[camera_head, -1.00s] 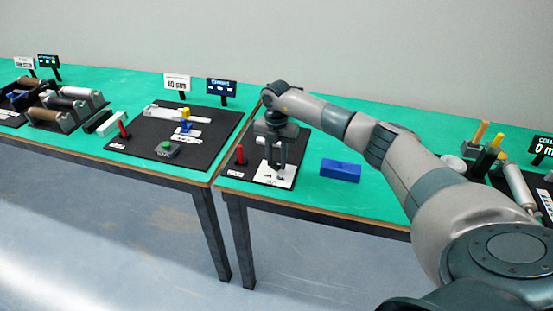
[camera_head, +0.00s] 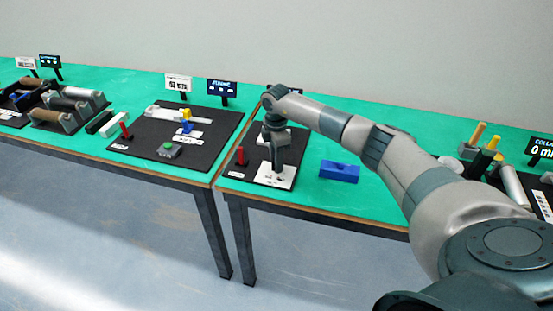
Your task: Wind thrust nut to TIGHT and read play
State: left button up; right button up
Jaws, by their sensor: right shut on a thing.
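My right gripper (camera_head: 277,168) points straight down over the white label plate (camera_head: 267,178) on a black station board (camera_head: 236,171). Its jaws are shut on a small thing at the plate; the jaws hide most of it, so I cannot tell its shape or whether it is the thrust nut. A red handle (camera_head: 240,156) stands upright on the same board, left of the gripper. My arm covers most of the display behind this board, so no play reading shows. My left gripper is not in view.
A blue block (camera_head: 339,171) lies on the green table (camera_head: 310,190) right of the board.

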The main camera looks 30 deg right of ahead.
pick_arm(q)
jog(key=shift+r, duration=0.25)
pick_arm(e)
jog(key=shift+w+r+m, duration=0.1)
jog(key=shift+r+m, duration=0.05)
jog(key=shift+m, duration=0.35)
jog(key=o, duration=1)
jog(key=shift+o, duration=0.2)
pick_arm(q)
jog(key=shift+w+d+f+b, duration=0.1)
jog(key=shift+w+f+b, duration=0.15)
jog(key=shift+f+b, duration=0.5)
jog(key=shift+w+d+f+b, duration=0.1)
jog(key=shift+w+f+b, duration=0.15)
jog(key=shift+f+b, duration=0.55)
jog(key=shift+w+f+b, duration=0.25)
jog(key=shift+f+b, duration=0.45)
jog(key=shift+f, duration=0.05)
pick_arm(e)
notch_tip(320, 180, up, 17)
jog(key=shift+r, duration=0.15)
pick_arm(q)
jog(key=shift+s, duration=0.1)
